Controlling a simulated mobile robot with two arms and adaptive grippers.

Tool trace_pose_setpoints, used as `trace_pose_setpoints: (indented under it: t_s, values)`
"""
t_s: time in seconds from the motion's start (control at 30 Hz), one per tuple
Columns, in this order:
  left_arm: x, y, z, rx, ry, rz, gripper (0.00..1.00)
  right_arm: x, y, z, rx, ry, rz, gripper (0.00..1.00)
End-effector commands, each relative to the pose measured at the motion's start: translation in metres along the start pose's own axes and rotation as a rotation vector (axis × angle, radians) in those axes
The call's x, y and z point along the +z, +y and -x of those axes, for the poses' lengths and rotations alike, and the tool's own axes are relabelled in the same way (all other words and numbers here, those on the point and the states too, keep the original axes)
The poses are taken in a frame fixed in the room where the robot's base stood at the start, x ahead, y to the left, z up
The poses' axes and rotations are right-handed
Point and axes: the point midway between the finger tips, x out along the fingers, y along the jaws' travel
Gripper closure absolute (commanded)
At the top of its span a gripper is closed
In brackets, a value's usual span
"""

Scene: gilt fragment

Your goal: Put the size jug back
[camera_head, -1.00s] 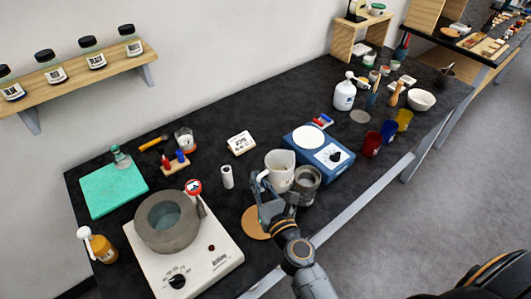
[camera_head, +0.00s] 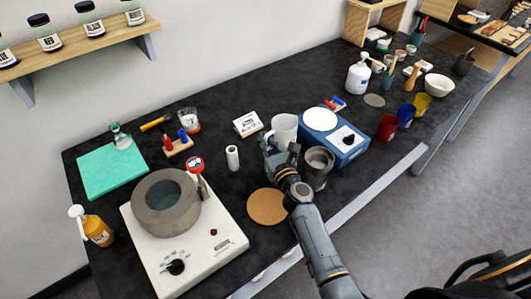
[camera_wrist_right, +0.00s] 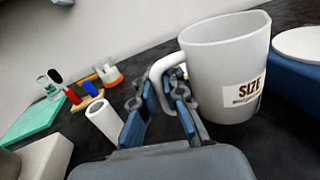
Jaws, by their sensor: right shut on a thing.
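The size jug, a light grey jug (camera_head: 285,129) with a handle, is upright left of the blue scale; in the right wrist view the jug (camera_wrist_right: 225,65) shows its "SIZE" label. My right gripper (camera_head: 277,155) is shut on the jug's handle, and the fingers (camera_wrist_right: 163,98) close around it in the wrist view. The jug's base is partly hidden by my gripper in the head view, so I cannot tell if it touches the bench. A round cork mat (camera_head: 268,207) lies bare in front. My left gripper is not in view.
The blue scale (camera_head: 345,152) and a grey metal pot (camera_head: 318,168) stand close on the right. A small card (camera_head: 247,124) and a white cylinder (camera_head: 232,157) are to the left. A hotplate (camera_head: 205,247) with a round pot is front left. The dark bench is clear behind the card.

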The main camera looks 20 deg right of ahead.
Motion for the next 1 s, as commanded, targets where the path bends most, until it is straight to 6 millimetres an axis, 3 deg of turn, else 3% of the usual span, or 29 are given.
trace_pose_setpoints:
  t_s: [0.17,0.33,0.77,0.9,1.0]
  values:
    - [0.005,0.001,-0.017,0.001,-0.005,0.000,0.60,-0.017,-0.005,-0.011,0.000,-0.003,-0.002,1.00]
    - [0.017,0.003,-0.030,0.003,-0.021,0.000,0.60,-0.039,-0.004,-0.009,0.000,-0.001,-0.004,1.00]
    - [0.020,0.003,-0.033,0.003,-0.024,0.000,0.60,-0.044,-0.005,-0.009,0.001,-0.002,0.000,1.00]
    - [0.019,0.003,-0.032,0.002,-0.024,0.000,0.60,-0.043,-0.005,-0.008,0.001,-0.001,0.000,0.70]
    - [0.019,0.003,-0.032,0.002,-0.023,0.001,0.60,-0.043,-0.005,-0.008,0.001,0.000,0.000,0.67]
